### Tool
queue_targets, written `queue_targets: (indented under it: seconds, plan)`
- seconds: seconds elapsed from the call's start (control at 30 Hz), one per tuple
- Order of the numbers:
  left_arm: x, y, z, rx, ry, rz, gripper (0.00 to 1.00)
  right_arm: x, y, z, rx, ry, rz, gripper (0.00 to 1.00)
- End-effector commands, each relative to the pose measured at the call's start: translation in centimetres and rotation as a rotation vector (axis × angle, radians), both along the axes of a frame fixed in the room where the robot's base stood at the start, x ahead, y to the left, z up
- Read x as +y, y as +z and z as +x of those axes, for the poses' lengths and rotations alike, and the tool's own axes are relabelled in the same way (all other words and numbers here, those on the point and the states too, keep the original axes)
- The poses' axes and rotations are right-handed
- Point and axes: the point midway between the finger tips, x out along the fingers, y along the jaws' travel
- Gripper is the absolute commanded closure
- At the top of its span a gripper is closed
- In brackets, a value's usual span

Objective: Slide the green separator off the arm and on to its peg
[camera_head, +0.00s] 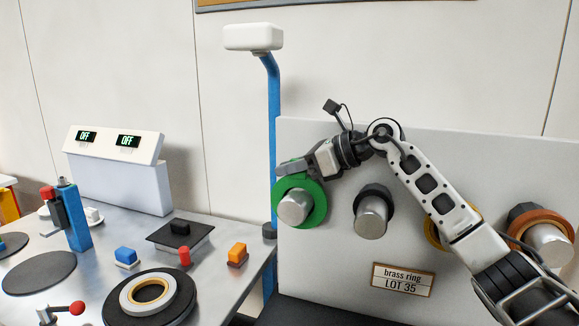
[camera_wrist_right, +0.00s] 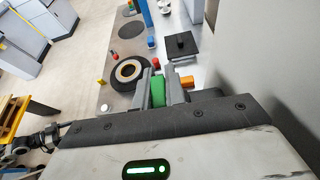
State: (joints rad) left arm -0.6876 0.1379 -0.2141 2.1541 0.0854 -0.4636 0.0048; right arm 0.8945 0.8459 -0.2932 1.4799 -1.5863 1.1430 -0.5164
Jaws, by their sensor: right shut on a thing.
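The green separator (camera_head: 316,203) is a flat ring at the left end of the upright grey panel. The leftmost silver peg (camera_head: 294,208) shows through its hole, so the ring appears to be around it; how deep it sits cannot be told. My right gripper (camera_head: 290,170) is shut on the separator's upper left rim. In the right wrist view the green separator (camera_wrist_right: 158,92) shows edge-on between the two fingers of the right gripper (camera_wrist_right: 160,80). My left gripper is not in view.
The grey panel (camera_head: 335,150) also carries a black ring (camera_head: 375,190), a yellow ring (camera_head: 432,232) and an orange-brown ring (camera_head: 540,215) on pegs. A blue post (camera_head: 271,130) stands close left of the panel.

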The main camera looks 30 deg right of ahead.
Motion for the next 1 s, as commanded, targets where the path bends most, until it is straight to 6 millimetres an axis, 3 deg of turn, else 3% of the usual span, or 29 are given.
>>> queue_targets:
  seconds: [0.5, 0.53, 0.6, 1.0]
  plan:
    - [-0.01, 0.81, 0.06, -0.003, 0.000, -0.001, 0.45, -1.06, 0.11, 0.97, -0.002, 0.000, 0.001, 1.00]
    - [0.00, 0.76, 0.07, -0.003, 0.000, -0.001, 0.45, -1.03, 0.06, 0.95, -0.002, 0.000, 0.001, 0.80]
    - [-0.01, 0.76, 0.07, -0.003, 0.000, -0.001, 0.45, -1.03, 0.06, 0.94, -0.001, 0.000, 0.000, 0.62]
    - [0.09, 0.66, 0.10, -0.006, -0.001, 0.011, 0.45, -1.05, -0.03, 0.93, 0.000, 0.000, 0.000, 0.62]
